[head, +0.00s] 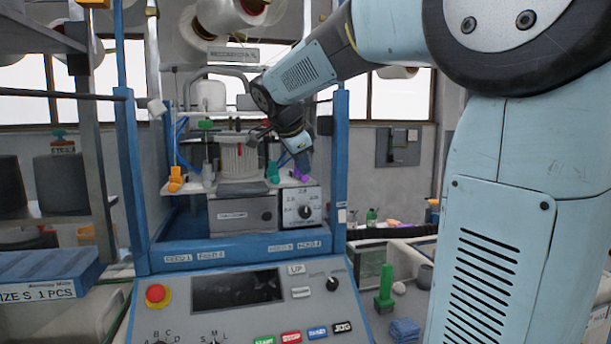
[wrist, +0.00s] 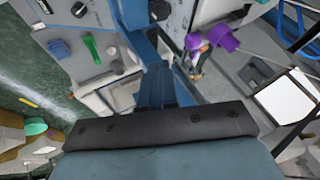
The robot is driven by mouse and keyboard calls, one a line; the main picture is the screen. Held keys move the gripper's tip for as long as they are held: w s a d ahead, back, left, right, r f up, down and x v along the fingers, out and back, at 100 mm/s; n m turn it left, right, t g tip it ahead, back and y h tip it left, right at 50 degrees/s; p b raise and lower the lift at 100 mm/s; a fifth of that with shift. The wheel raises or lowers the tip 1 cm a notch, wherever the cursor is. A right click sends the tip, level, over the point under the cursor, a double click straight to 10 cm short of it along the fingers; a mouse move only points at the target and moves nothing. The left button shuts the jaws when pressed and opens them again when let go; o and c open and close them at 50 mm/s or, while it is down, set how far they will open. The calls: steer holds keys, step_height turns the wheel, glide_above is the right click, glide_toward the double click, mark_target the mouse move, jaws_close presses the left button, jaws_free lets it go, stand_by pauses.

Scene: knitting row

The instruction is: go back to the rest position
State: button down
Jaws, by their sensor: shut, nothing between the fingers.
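My arm reaches in from the right in the head view and bends down in front of the knitting machine (head: 240,160).
Blue posts (head: 341,150) frame the machine on both sides. Its control panel (head: 240,290) stands in front, with a red button. Dark cylinders stand on a left shelf.

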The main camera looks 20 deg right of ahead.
steer(key=v, duration=0.5)
steer(key=s+f+n+y, duration=0.2)
steer(key=s+f+n, duration=0.6)
steer(key=s, duration=0.4)
steer(key=s+f+n+y, duration=0.3)
steer(key=s+f+n, duration=0.6)
steer(key=s, duration=0.4)
steer(key=shift+f+n, duration=0.3)
steer(key=shift+f, duration=0.4)
stand_by(3.0)
